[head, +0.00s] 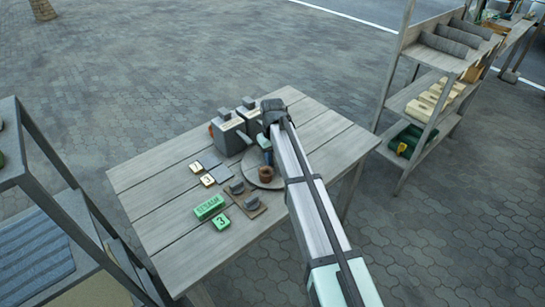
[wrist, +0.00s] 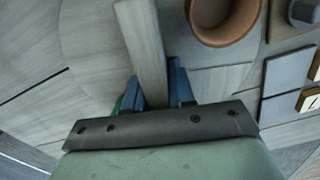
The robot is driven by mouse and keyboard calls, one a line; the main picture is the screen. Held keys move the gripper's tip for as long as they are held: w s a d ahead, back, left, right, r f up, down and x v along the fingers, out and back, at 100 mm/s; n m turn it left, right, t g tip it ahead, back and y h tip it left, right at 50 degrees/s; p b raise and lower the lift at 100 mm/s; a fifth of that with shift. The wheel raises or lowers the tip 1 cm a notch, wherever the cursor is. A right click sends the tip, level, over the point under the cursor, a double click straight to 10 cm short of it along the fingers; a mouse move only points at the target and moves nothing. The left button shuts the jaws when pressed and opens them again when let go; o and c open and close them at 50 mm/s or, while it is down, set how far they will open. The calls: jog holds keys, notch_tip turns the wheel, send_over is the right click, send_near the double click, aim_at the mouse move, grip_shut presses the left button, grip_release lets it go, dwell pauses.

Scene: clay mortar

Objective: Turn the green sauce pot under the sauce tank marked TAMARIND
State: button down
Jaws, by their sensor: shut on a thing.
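My gripper (head: 266,151) is over the far right part of the table. In the wrist view its blue fingers (wrist: 158,88) are shut on a grey wooden bar (wrist: 145,45) above a round wooden disc (wrist: 90,40). The disc (head: 262,183) shows partly in the head view, with a brown clay pot (head: 266,173) on it. A green thing (head: 245,137), perhaps the green sauce pot, is left of my gripper, mostly hidden. Two grey sauce tanks (head: 229,132) (head: 250,117) stand behind the disc; I can read no name on them.
On the wooden table (head: 165,205) are a green lettered block (head: 209,206), a green tile marked 3 (head: 221,222), small number tiles (head: 207,180) and grey knobbed pieces (head: 252,203). Shelves stand right (head: 440,60) and left (head: 75,215). The table's left side is clear.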

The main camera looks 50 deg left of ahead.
jog(key=shift+n, duration=1.8)
jog(key=c, duration=1)
grip_release()
jog(key=shift+c, duration=0.2)
notch_tip(320, 180, up, 14)
jog(key=shift+f, duration=0.1)
